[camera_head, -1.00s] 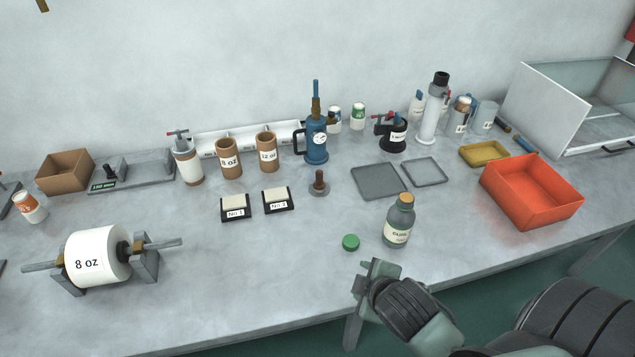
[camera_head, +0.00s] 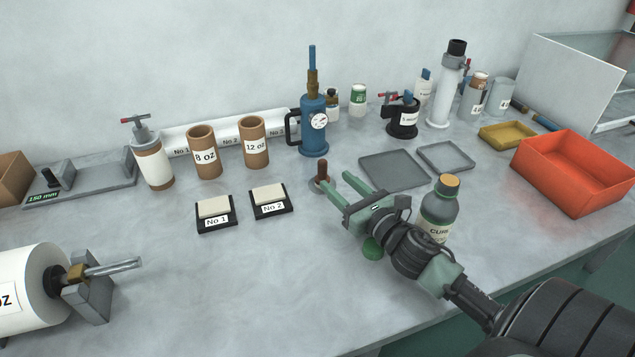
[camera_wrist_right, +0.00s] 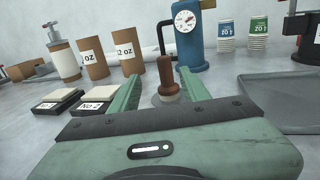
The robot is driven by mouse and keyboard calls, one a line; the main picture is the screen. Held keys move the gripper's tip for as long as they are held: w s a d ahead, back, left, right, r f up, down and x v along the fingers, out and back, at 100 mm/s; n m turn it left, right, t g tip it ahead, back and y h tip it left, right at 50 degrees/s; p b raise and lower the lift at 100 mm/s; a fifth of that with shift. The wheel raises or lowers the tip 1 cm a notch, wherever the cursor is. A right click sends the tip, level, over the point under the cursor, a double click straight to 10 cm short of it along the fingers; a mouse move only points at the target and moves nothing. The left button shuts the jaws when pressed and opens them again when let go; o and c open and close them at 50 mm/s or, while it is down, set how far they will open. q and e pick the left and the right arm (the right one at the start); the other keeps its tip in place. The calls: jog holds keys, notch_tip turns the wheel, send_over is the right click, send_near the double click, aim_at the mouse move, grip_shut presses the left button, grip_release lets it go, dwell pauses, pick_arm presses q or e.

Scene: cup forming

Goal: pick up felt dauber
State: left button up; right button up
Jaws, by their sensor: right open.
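The felt dauber (camera_head: 321,171) stands upright on the bench, with a brown knobbed handle on a round grey base. It also shows in the right wrist view (camera_wrist_right: 168,76), lined up between my fingers. My right gripper (camera_head: 336,173) is open, with its two green fingers pointing at the dauber. In the head view the fingertips are close to the dauber. I cannot tell whether they touch it. Nothing is held. The near part of the dauber's base is partly hidden in the wrist view. My left gripper is not in view.
A blue gauge pump (camera_head: 314,128) stands behind the dauber. Pads No 1 (camera_head: 215,213) and No 2 (camera_head: 270,200) lie to its left, a grey tray (camera_head: 395,170) to its right. A corked bottle (camera_head: 440,205) and green cap (camera_head: 372,249) are close to my right gripper.

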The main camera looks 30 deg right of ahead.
aim_at(325, 169)
jog(key=w, duration=0.2)
jog(key=shift+w+f, duration=0.1)
jog(key=shift+w, duration=0.3)
jog(key=w, duration=0.1)
jog(key=w+p, duration=0.1)
jog(key=w, duration=0.3)
jog(key=shift+w+d+f+p, duration=0.1)
jog(key=shift+w+d+p, duration=0.1)
jog(key=shift+d+p, duration=0.1)
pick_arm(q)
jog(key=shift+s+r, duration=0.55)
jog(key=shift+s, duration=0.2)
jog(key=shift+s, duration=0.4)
pick_arm(e)
grip_shut()
